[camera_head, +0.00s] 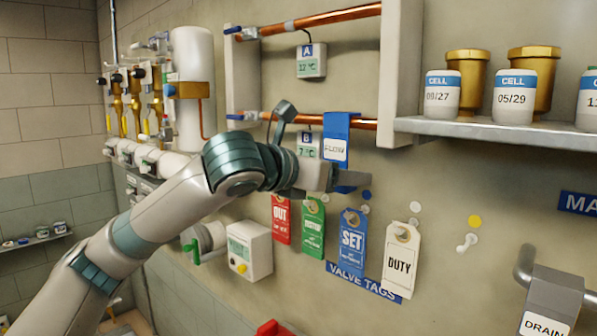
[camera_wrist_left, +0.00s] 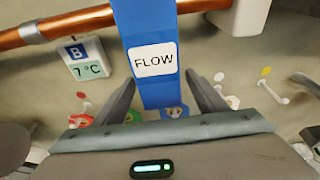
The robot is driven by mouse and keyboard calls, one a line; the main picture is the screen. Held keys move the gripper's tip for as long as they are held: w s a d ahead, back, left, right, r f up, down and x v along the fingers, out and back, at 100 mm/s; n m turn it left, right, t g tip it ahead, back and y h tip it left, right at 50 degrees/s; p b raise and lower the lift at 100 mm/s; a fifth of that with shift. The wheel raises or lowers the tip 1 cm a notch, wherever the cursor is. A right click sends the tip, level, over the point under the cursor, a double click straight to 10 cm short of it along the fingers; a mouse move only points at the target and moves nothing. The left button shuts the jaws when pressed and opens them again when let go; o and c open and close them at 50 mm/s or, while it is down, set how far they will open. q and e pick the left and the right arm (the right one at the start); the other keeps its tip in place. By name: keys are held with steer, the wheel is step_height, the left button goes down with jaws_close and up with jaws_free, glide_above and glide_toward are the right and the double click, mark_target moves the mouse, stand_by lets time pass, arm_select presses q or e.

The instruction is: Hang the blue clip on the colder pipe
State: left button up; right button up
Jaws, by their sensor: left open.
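The blue clip (camera_head: 336,132), with a white FLOW label, is on the lower copper pipe (camera_head: 362,124) and hangs down from it. It also shows in the left wrist view (camera_wrist_left: 155,100), crossing in front of the pipe. Display B (camera_head: 308,146) by the lower pipe reads 7 °C. Display A (camera_head: 311,61) by the upper copper pipe (camera_head: 340,16) reads 12 °C. My left gripper (camera_wrist_left: 161,78) is open, with one finger on each side of the clip's lower part and a gap visible at both. My right gripper is not in view.
A shelf (camera_head: 480,128) with CELL jars stands at right. A drain fixture (camera_head: 553,295) sticks out at lower right. A white box (camera_head: 249,250) is on the wall below my arm.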

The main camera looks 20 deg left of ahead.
arm_select(q)
steer(key=b+v, duration=0.4)
steer(key=v, duration=1.2)
steer(key=shift+s+b, duration=0.35)
steer(key=shift+a, duration=0.15)
steer(key=shift+f, duration=0.1)
